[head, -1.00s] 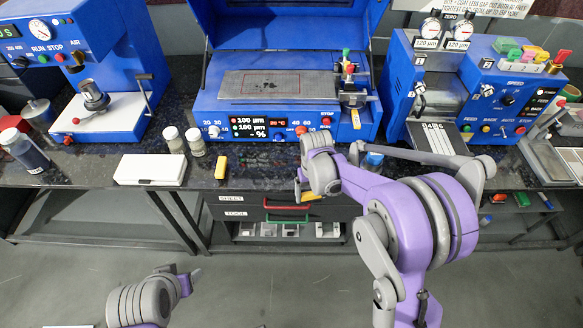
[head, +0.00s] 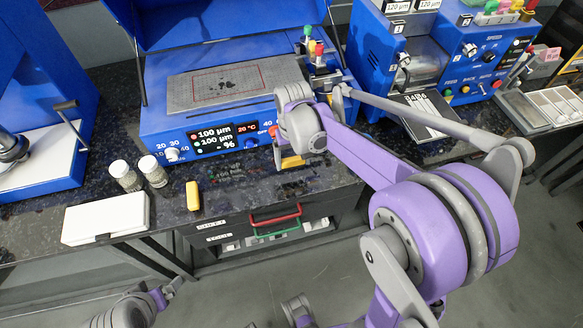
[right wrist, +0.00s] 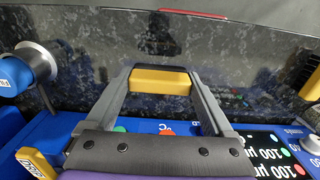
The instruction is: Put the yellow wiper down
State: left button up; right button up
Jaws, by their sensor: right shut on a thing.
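The yellow wiper (head: 292,161) is a small yellow bar, partly hidden under my right gripper (head: 286,150) in the head view. In the right wrist view the yellow wiper (right wrist: 160,82) lies crosswise between the two grey fingers of my right gripper (right wrist: 160,95), which is shut on it. It is over the front strip of the dark speckled bench (head: 240,180), before the blue coating machine. I cannot tell whether it touches the bench. My left gripper (head: 172,289) is low at the bottom left, away from the bench; its jaws are unclear.
A yellow block (head: 193,196), two small jars (head: 125,176) and a white box (head: 105,218) stand left on the bench. The blue coating machine (head: 170,135) is close behind my right gripper. A drawer with a red handle (head: 275,216) is below the bench edge.

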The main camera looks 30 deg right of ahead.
aim_at(293, 169)
jog(key=shift+w+f, duration=0.1)
jog(key=shift+f, duration=2.15)
jog(key=shift+f+b, duration=0.2)
jog(key=shift+b, duration=0.1)
jog(key=o, duration=1.1)
jog(key=shift+r, duration=0.1)
